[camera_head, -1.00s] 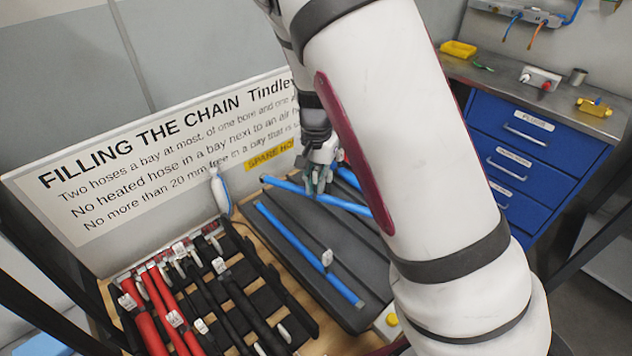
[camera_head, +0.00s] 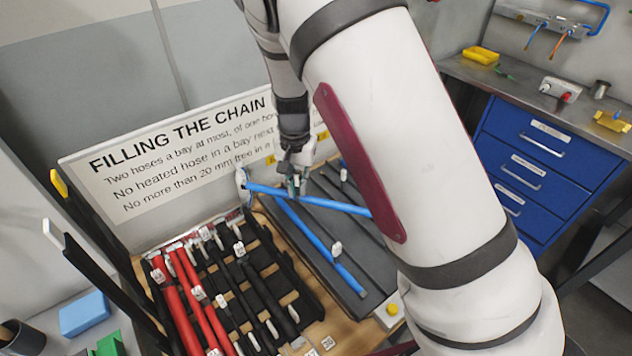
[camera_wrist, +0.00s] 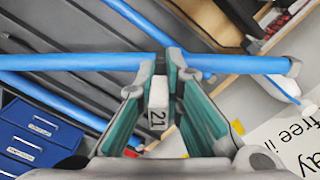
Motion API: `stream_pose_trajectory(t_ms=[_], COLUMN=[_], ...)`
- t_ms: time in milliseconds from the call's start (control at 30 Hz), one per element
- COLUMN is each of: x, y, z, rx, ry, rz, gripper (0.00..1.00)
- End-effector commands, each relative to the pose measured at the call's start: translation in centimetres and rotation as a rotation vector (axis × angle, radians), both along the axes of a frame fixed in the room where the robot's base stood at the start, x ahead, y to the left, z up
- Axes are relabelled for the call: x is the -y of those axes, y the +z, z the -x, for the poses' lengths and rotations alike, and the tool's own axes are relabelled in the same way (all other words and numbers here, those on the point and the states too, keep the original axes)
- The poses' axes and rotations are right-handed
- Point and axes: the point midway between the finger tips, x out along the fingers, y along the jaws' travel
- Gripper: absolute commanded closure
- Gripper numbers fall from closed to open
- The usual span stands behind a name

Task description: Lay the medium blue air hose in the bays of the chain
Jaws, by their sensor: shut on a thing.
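My gripper (camera_head: 297,187) is shut on a blue air hose (camera_head: 335,206), held crosswise above the grey grooved tray (camera_head: 355,240). In the wrist view the held hose (camera_wrist: 80,62) runs across between the fingers (camera_wrist: 172,75), with a tag marked 21 below it. A second blue hose (camera_head: 318,246) lies on the tray with a white tag. The wrist view shows two other blue hoses, one upper (camera_wrist: 165,30) and one lower left (camera_wrist: 50,98). I cannot tell which is medium by size. The chain (camera_head: 290,280) lies left of the tray, holding red hoses (camera_head: 182,305) and black hoses (camera_head: 222,290).
A sign board (camera_head: 180,160) stands behind the chain. Black posts (camera_head: 110,275) rise at the left. A blue block (camera_head: 84,313) and a green block (camera_head: 110,343) lie at lower left. Blue drawers (camera_head: 535,155) stand at right. My arm hides part of the tray.

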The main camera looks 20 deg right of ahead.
Motion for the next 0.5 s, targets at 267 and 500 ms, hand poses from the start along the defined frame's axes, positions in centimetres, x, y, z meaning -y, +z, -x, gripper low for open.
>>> stream_pose_trajectory(t_ms=[267,500], x=[-6.4,-10.5], y=[2.5,0.2], z=[3.4,5.7], rx=[-0.007,-0.011], ry=[-0.332,-0.568], rz=[0.008,0.016], gripper=[1.00,1.00])
